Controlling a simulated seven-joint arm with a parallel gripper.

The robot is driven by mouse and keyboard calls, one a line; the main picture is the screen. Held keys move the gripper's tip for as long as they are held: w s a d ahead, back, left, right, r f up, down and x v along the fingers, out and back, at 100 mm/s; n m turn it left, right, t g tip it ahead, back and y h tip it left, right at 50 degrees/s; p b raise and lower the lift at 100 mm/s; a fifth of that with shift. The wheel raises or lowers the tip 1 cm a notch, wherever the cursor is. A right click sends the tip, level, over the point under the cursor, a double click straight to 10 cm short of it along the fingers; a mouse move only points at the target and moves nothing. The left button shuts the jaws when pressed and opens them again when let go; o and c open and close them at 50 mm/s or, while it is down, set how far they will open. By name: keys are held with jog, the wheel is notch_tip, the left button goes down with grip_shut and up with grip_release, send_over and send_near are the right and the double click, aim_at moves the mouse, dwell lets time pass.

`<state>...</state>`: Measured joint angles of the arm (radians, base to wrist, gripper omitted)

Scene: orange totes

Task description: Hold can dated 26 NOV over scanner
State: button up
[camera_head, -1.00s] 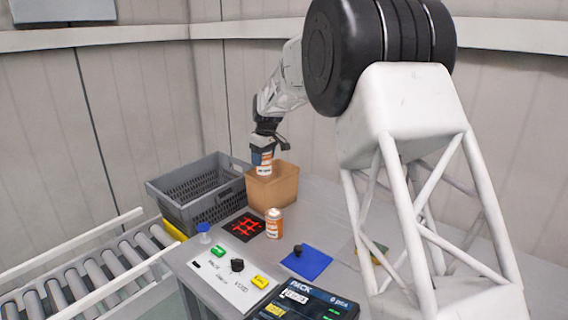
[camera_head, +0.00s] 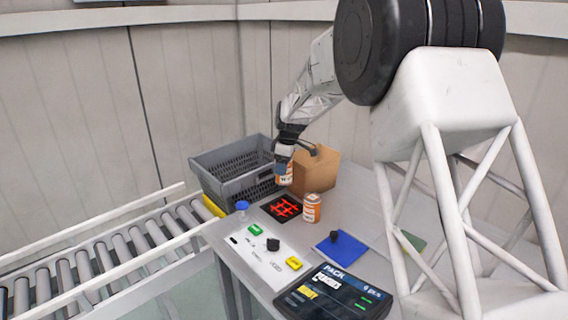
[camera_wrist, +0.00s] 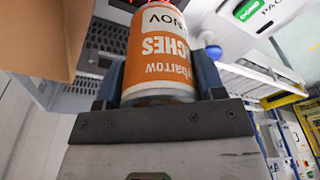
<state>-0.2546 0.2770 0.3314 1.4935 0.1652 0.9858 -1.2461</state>
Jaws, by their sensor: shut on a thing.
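My gripper (camera_head: 284,165) is shut on an orange and white can (camera_head: 285,178). In the wrist view the held can (camera_wrist: 160,50) sits between the two fingers, its label upside down with "CHES" and "NOV" partly readable; the day number is cut off. The scanner (camera_head: 281,208), a black plate with glowing red lines, lies on the table. The held can is above and just behind the scanner in the head view, in front of the cardboard box. A second orange and white can (camera_head: 312,208) stands upright on the table right of the scanner.
A grey crate (camera_head: 215,165) stands behind left and a cardboard box (camera_head: 320,172) behind the gripper. A blue mat (camera_head: 341,250) with a dark knob, a button panel (camera_head: 262,255) and a PACK screen (camera_head: 335,297) lie nearer. A roller conveyor (camera_head: 110,255) runs at left.

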jog(key=shift+f, duration=0.1)
notch_tip(320, 180, down, 8)
dwell(1.0)
jog(key=shift+f, duration=0.1)
dwell(0.3)
jog(key=shift+r, duration=2.25)
